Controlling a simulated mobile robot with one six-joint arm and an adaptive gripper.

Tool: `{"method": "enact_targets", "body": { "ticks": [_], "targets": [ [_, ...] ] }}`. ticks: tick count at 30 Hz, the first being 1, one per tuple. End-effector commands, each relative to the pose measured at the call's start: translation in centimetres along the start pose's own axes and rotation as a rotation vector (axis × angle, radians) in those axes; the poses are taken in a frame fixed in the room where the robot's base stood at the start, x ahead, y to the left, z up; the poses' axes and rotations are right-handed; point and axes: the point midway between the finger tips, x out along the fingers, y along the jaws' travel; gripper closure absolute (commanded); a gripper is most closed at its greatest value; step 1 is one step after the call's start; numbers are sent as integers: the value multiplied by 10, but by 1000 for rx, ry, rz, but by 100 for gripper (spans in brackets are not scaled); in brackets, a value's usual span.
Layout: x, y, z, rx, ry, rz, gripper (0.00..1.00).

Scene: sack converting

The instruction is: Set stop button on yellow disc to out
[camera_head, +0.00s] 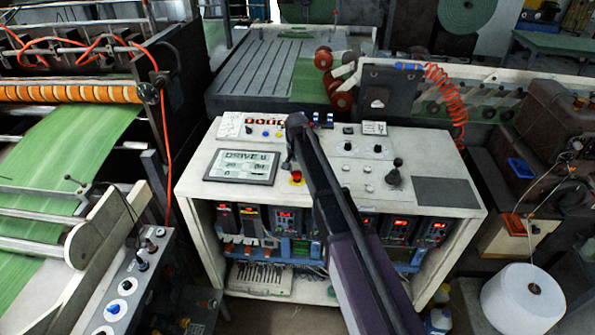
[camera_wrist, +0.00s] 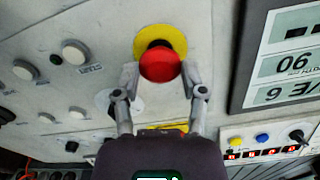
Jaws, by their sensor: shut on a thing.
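The red stop button (camera_wrist: 160,64) sits on a yellow disc (camera_wrist: 174,32) on the pale console top. In the head view the small red button (camera_head: 296,174) shows just right of the display, with a bit of the yellow disc (camera_head: 297,183) below it. My gripper (camera_wrist: 160,75) has one finger at each side of the red button cap and is shut on it. In the head view my arm crosses the console and its end is beside the button; the fingers are hard to make out there. The dark neck under the cap shows against the disc in the wrist view.
A display (camera_head: 241,167) lies left of the button. White push buttons (camera_wrist: 75,52) and a black joystick (camera_head: 394,173) stand on the same top. Small coloured knobs (camera_wrist: 262,139) line another edge. Lit red readouts (camera_head: 284,214) fill the shelf below.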

Motion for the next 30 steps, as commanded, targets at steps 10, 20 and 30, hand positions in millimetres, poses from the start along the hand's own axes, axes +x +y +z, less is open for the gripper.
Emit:
{"method": "enact_targets", "body": {
  "ticks": [10,20,30],
  "targets": [
    [-4,0,-1,0,0,-1,100],
    [-4,0,-1,0,0,-1,10],
    [-4,0,0,1,0,0,10]
  ]
}}
